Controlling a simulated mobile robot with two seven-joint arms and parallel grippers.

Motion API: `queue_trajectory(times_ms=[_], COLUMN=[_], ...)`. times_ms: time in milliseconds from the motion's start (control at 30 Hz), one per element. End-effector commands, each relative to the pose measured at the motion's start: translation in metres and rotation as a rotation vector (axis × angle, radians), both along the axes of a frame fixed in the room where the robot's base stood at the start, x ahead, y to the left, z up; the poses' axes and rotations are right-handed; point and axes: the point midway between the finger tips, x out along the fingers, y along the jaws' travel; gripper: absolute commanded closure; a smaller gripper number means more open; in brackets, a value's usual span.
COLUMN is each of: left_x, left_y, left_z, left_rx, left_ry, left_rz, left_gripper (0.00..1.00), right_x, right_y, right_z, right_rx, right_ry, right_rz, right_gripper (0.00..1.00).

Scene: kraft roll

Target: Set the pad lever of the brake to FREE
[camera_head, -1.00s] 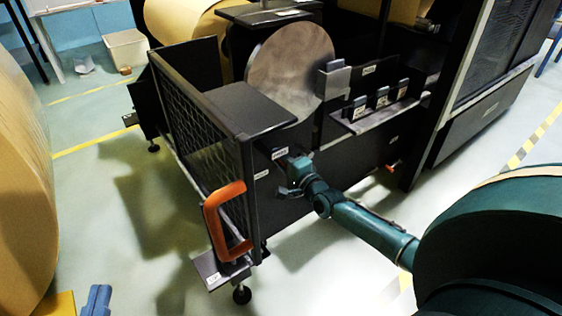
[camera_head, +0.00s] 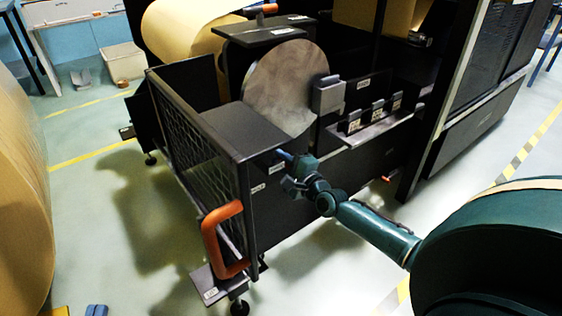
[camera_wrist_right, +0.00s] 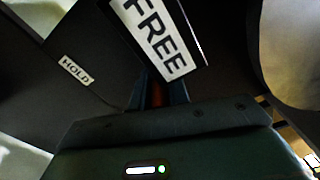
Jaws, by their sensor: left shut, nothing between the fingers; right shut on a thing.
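The brake is a dark cabinet with a large round grey disc (camera_head: 286,92). My right gripper (camera_head: 287,156) is at the upper front panel of the cabinet, under the disc. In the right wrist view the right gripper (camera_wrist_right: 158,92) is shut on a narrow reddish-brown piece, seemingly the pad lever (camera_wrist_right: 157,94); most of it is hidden. A white FREE label (camera_wrist_right: 157,38) is right ahead of the fingertips. A HOLD label (camera_wrist_right: 76,70) lies further left on the dark panel. My left gripper (camera_head: 96,310) is shut and empty at the bottom left edge, away from the cabinet.
A mesh guard (camera_head: 195,140) with an orange handle (camera_head: 222,240) stands left of my right gripper. A shelf (camera_head: 365,130) with several small labelled blocks is to the right. Large kraft rolls (camera_head: 20,190) stand at the left. The floor between is clear.

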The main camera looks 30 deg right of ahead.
Motion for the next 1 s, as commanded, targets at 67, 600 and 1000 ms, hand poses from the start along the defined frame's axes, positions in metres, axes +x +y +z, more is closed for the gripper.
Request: queue_trajectory(times_ms=[67,600,1000], left_x=[0.0,0.0,0.0], left_y=[0.0,-0.001,-0.001], left_z=[0.0,0.0,0.007], left_rx=[0.0,-0.002,0.01], left_ry=[0.0,0.001,-0.005], left_rz=[0.0,-0.001,0.0], left_gripper=[1.0,1.0,1.0], right_x=[0.0,0.0,-0.019], right_y=[-0.002,-0.002,-0.003], right_z=[0.002,0.001,0.001], right_rx=[-0.005,-0.003,-0.002], right_ry=[-0.003,-0.003,0.002], right_rz=[-0.003,-0.002,-0.001], right_gripper=[1.0,0.61,0.61])
